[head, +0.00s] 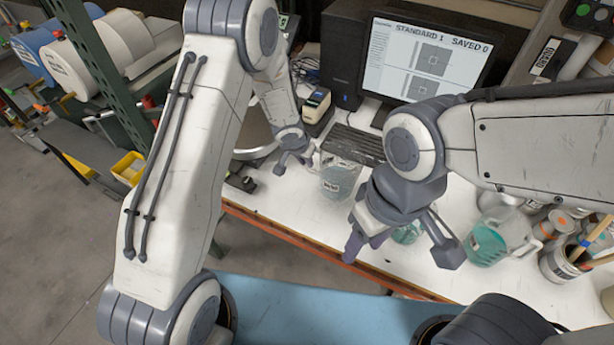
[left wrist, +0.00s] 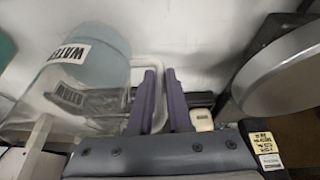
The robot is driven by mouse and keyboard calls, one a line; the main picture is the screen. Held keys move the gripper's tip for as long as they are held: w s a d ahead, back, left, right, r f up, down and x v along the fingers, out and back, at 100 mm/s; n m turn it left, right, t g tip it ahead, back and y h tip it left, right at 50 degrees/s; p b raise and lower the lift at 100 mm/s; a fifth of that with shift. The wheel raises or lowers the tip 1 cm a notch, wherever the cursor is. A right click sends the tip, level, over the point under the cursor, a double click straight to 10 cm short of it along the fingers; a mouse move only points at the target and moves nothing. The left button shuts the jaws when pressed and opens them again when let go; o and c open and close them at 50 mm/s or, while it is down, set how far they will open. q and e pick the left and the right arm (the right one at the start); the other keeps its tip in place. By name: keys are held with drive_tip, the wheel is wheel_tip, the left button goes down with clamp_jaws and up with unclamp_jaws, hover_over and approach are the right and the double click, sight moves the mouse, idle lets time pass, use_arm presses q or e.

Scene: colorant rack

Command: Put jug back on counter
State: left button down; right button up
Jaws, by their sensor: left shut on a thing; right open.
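The clear jug (head: 340,182) with a WATER label and pale blue-grey liquid is at the middle of the counter (head: 300,205) in the head view. In the left wrist view the jug (left wrist: 95,50) fills the left side, its handle running between my fingers. My left gripper (head: 293,160) is shut on the jug's handle; its fingers (left wrist: 160,100) show in the left wrist view. I cannot tell whether the jug's base touches the counter. My right gripper (head: 400,250) is open and empty above the counter's front edge.
A jug of teal liquid (head: 486,246) stands right of my right gripper. Another teal container (head: 408,234) is partly hidden behind that gripper. Cans with brushes (head: 558,262) crowd the right end. A keyboard (head: 352,143) and monitor (head: 422,62) are behind. A round metal pan (left wrist: 285,70) is beside my left gripper.

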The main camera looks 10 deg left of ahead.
use_arm(q)
drive_tip(key=shift+f+b, duration=1.75)
drive_tip(key=shift+f, duration=0.2)
drive_tip(key=c, duration=0.8)
unclamp_jaws()
drive_tip(key=shift+c, duration=0.2)
drive_tip(key=shift+r, duration=0.1)
